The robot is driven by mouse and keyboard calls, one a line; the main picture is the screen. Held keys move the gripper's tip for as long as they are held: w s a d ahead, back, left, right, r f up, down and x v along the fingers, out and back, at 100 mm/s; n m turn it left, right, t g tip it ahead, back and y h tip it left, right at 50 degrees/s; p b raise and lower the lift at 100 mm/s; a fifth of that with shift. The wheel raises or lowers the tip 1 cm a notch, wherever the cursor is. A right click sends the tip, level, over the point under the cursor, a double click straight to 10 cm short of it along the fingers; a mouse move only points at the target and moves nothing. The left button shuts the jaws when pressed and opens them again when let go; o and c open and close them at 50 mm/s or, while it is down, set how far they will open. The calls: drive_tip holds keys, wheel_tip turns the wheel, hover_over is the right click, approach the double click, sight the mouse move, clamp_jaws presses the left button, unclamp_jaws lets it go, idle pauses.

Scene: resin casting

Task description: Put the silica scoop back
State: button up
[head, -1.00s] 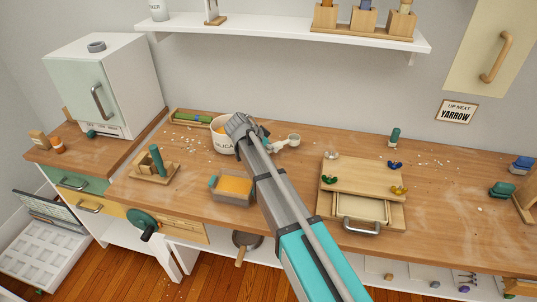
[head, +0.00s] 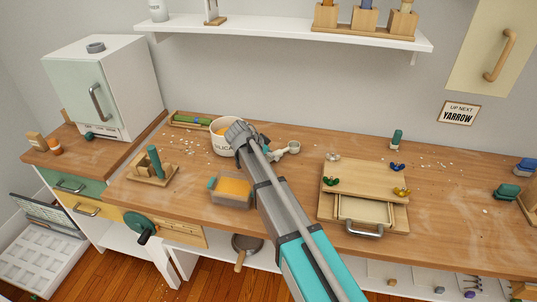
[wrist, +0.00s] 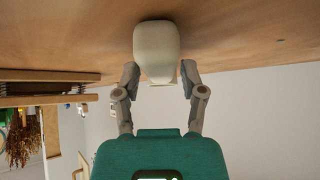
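The silica scoop (head: 293,147) is pale, with a small round cup, and shows just right of my gripper (head: 268,149), low over the workbench in the head view. In the wrist view a pale rounded part of the scoop (wrist: 157,50) sits between the two grey fingers of my gripper (wrist: 159,75), which are closed in on its sides. The white silica tub (head: 222,149), with orange contents, stands just left of the gripper, its label partly covered by my arm. My arm also hides part of the scoop.
A clear container of orange material (head: 233,190) stands in front of the tub. A wooden board with a handle (head: 365,190) lies to the right, with coloured clips on it. A green-handled wooden stand (head: 153,167) is at left. White crumbs are scattered over the bench.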

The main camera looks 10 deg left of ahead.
drive_tip(key=shift+o, duration=0.3)
drive_tip(key=shift+r, duration=0.2)
drive_tip(key=shift+p+v, duration=0.85)
drive_tip(key=shift+p, duration=0.05)
drive_tip(key=p+v, duration=0.7)
drive_tip(key=v, duration=0.3)
drive_tip(key=shift+r, duration=0.15)
drive_tip(key=shift+d, duration=0.1)
